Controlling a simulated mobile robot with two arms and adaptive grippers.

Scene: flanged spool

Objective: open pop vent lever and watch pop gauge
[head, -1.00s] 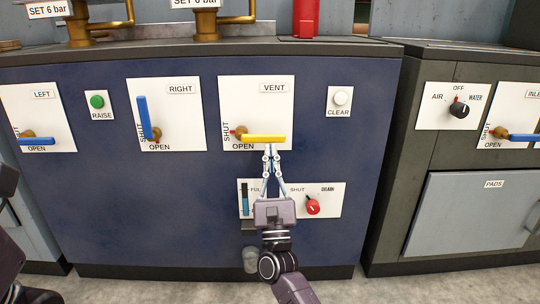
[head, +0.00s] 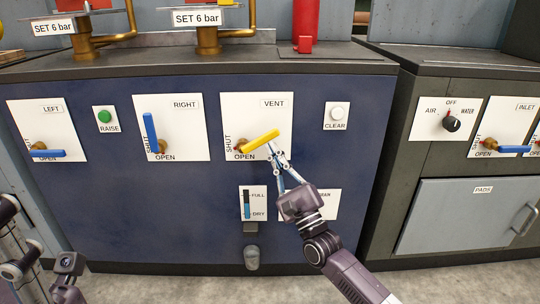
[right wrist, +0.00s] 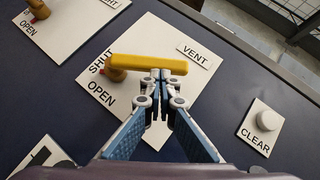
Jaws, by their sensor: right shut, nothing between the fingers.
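The vent lever (head: 262,140) is a yellow bar on the white VENT plate (head: 280,120). It slants up to the right from its pivot, above the level of the OPEN label. My right gripper (head: 277,155) is shut and empty, its fingertips at the lever's underside toward the free end. In the right wrist view the shut fingertips (right wrist: 160,78) meet the yellow lever (right wrist: 140,64) near its middle and seem to touch it. No pop gauge can be made out. Parts of my left arm show at the lower left, with no fingers visible.
The blue RIGHT lever (head: 151,132) stands near upright; the blue LEFT lever (head: 47,155) lies level. A white CLEAR button (head: 337,114) is right of the vent plate. A FULL/DRY level strip (head: 247,204) sits below. My right arm partly covers the drain plate (head: 326,208).

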